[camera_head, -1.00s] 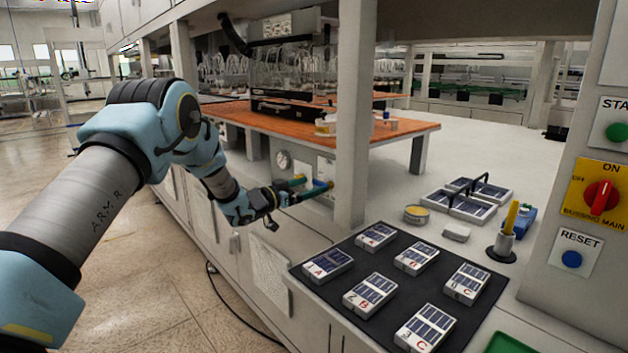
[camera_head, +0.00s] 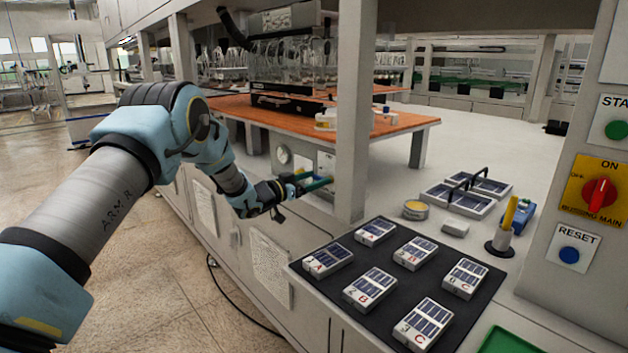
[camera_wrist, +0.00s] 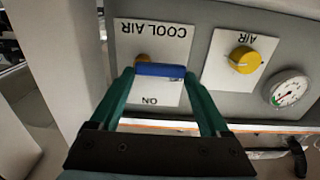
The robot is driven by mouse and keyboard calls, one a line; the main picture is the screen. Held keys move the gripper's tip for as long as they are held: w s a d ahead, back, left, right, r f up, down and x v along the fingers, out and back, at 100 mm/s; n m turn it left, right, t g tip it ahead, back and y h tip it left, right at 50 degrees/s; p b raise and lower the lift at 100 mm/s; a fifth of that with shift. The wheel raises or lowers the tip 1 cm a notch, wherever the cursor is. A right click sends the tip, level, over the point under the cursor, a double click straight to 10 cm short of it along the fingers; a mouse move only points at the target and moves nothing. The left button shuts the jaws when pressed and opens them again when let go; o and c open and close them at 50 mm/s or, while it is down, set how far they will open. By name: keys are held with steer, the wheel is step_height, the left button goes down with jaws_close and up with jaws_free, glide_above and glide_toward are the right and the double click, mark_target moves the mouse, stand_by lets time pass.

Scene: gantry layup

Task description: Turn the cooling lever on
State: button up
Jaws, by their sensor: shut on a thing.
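The cooling lever has a blue handle (camera_wrist: 160,71) and an orange pivot (camera_wrist: 142,58). It sits on a white plate (camera_wrist: 150,35) marked COOL AIR, with ON at the opposite edge. The lettering is upside down in the wrist view. The handle lies level in that view, across the plate's middle, away from the ON mark. My gripper (camera_wrist: 160,74) is shut on the handle, with one green finger at each end of it. In the head view my gripper (camera_head: 318,178) is at the panel under the orange bench, where the lever is mostly hidden.
Beside the lever are a yellow AIR knob (camera_wrist: 244,60) and a round gauge (camera_wrist: 288,91). A grey post (camera_head: 352,130) stands close to the right of my gripper. A black mat (camera_head: 390,285) with several labelled cell blocks lies nearer. The floor at left is clear.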

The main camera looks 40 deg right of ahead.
steer(key=c, duration=0.4)
steer(key=shift+o, duration=0.2)
steer(key=shift+m+b, duration=0.3)
steer(key=shift+b, duration=0.25)
steer(key=m+b, duration=0.2)
steer(key=b, duration=0.2)
steer(key=shift+s+b, duration=0.1)
steer(key=shift+b, duration=0.25)
steer(key=m+b, duration=0.2)
steer(key=b, duration=0.1)
steer(key=m+b, duration=0.2)
steer(key=b, duration=0.1)
steer(key=s+m+b, duration=0.1)
steer(key=b, duration=0.1)
steer(key=shift+r+m+b, duration=0.4)
steer(key=m+b, duration=0.1)
steer(key=b, duration=0.1)
steer(key=m+b, duration=0.2)
steer(key=b, duration=0.1)
steer(key=s+m+b, duration=0.1)
steer(key=m+b, duration=0.1)
steer(key=b, duration=0.1)
steer(key=shift+r, duration=0.25)
steer(key=m+b, duration=0.2)
steer(key=s+m+b, duration=0.1)
steer(key=m+b, duration=0.1)
steer(key=b, duration=0.1)
steer(key=shift+r, duration=0.15)
steer(key=shift+r+m, duration=0.1)
steer(key=shift+m, duration=0.3)
